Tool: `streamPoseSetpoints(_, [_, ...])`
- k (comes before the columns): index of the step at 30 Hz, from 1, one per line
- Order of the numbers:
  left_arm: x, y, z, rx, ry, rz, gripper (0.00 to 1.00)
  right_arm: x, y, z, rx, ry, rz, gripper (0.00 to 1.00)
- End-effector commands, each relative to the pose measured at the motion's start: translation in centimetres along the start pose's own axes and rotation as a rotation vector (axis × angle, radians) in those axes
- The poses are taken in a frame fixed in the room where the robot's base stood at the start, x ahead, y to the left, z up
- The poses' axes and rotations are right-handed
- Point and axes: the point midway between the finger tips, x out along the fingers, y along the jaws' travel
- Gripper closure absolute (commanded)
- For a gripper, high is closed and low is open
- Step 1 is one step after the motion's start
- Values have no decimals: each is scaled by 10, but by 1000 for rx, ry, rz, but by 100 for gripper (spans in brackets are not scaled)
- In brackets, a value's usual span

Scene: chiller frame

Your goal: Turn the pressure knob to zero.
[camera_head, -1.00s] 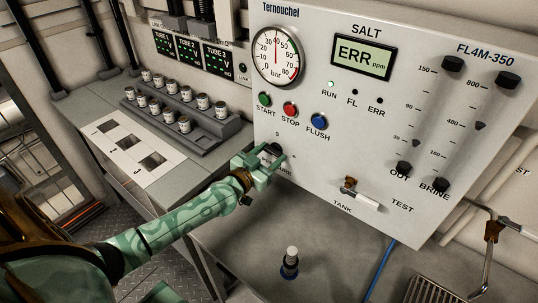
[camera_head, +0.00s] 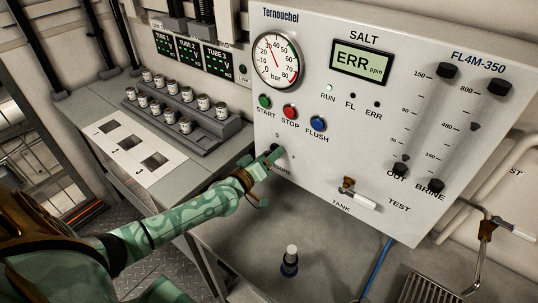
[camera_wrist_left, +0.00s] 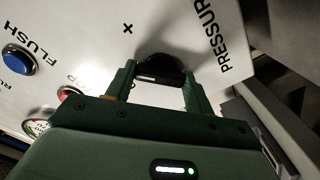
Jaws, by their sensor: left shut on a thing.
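The pressure knob (camera_wrist_left: 160,68) is a black round knob on the white panel. In the wrist view it sits between the two green fingers of my left gripper (camera_wrist_left: 158,88), which is shut on it. In the head view my left gripper (camera_head: 274,158) covers most of the knob and part of the "PRESSURE" label. A "0" mark shows above the knob and a "+" to its right. The round pressure gauge (camera_head: 276,60) is at the panel's upper left; its needle is too small to read exactly. My right gripper is not in view.
Green, red and blue buttons (camera_head: 317,124) sit just above the knob. A tank valve handle (camera_head: 360,198) juts out at lower right. A rack of small jars (camera_head: 205,127) stands on the left bench. A blue-based bottle (camera_head: 289,262) stands on the grey surface below.

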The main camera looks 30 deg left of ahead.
Motion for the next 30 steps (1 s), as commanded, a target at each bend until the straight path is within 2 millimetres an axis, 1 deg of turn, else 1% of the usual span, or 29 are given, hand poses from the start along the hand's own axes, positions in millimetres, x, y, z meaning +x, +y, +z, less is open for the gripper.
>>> streamPoseSetpoints(18, [-1,-1,1,-566,-2,-2,70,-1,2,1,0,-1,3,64])
streamPoseSetpoints(24, [-1,-1,2,-705,-3,-3,70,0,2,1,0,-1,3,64])
streamPoseSetpoints(30, [-1,-1,2,-794,-3,-4,70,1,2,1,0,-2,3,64])
